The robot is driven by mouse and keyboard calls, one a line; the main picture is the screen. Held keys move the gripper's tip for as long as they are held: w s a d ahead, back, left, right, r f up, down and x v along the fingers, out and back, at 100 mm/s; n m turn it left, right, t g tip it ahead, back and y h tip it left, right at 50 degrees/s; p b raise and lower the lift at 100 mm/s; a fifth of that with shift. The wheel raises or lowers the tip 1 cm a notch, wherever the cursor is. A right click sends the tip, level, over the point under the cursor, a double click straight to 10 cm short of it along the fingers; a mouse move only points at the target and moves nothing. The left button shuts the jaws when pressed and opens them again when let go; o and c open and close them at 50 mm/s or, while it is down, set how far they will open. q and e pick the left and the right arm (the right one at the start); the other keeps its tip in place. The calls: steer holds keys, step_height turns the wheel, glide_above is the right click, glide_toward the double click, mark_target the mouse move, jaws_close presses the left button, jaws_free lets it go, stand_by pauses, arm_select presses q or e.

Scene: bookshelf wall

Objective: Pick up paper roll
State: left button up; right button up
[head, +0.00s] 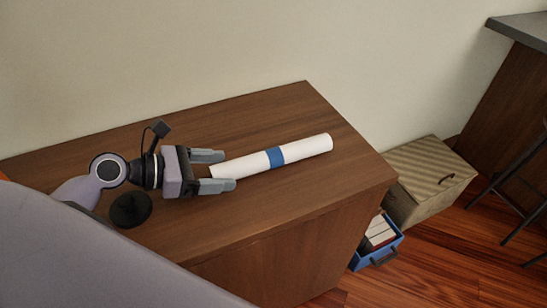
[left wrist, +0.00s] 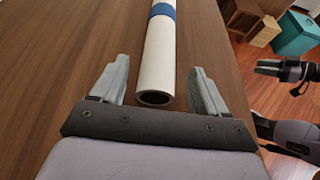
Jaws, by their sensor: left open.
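The paper roll (head: 305,149) is a white tube with a blue band around its middle, lying on the brown wooden cabinet top (head: 300,105). It also shows in the left wrist view (left wrist: 157,50), with its dark hollow near end facing me. My left gripper (head: 222,170) is open, with one finger on each side of the roll's near end; it also shows in the left wrist view (left wrist: 160,68). Gaps show between the roll and both fingers. My right gripper (left wrist: 270,68) shows small at the right of the left wrist view, away from the roll; its opening is unclear.
A pale wall stands behind the cabinet. On the floor to the right are a striped box (head: 425,175) and a blue bin (head: 378,245) holding white items. A dark-topped counter (head: 525,28) and a stool (head: 515,195) stand farther right. The cabinet top around the roll is clear.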

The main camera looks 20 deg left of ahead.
mark_target(232, 168)
arm_select(q)
steer(key=shift+x, duration=1.75)
steer(key=c, duration=1.1)
steer(key=shift+r, duration=0.15)
